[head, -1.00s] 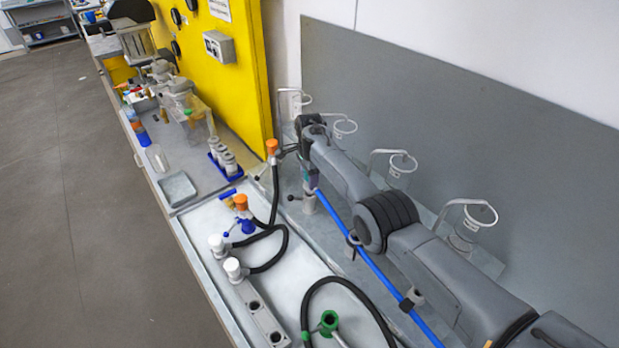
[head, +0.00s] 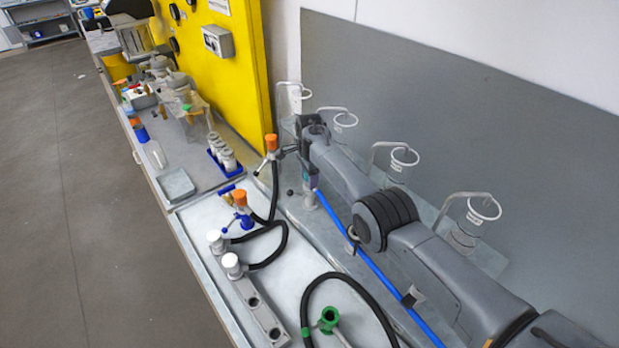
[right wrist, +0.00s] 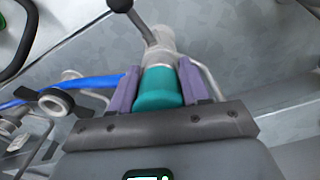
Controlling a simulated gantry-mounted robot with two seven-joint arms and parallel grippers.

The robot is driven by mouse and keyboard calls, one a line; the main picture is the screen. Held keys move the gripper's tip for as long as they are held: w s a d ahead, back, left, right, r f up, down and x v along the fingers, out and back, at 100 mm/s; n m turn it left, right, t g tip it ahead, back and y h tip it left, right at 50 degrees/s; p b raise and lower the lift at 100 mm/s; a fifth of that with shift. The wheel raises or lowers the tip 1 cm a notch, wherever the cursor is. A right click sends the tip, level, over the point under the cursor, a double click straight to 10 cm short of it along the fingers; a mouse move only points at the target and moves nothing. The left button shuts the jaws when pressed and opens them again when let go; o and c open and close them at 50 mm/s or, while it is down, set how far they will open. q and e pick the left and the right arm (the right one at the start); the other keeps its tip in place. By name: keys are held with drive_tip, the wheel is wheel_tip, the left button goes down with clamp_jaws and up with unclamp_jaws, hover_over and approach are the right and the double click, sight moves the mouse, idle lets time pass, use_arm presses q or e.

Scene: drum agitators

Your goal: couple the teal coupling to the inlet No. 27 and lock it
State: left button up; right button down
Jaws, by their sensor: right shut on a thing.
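The teal coupling (right wrist: 158,88) sits between the purple finger pads of my right gripper (right wrist: 160,88), which is shut on it. In the head view my right gripper (head: 309,180) is low beside the grey panel, with the blue hose (head: 352,243) running back from it along my arm. Directly ahead of the coupling, and apparently touching it, is a pale grey inlet fitting (right wrist: 160,45) with a lever ending in a black knob (right wrist: 120,4). I cannot tell how deep the coupling sits, and no number is readable. My left gripper is not in view.
Orange-capped fittings (head: 271,143), black hoses (head: 285,240), a white-capped manifold (head: 249,297) and a green ring fitting (head: 329,317) stand left of my arm. White wire rings (head: 404,156) project from the grey panel (head: 450,120). The pale tray is partly clear.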

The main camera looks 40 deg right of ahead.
idle(0.4)
drive_tip(key=shift+f+b, duration=0.25)
drive_tip(key=shift+b, duration=0.05)
idle(0.5)
drive_tip(key=shift+c, duration=2.4)
unclamp_jaws()
drive_tip(key=shift+c, duration=0.4)
wheel_tip(320, 180, up, 9)
drive_tip(key=p, duration=0.9)
drive_tip(key=shift+r, duration=0.5)
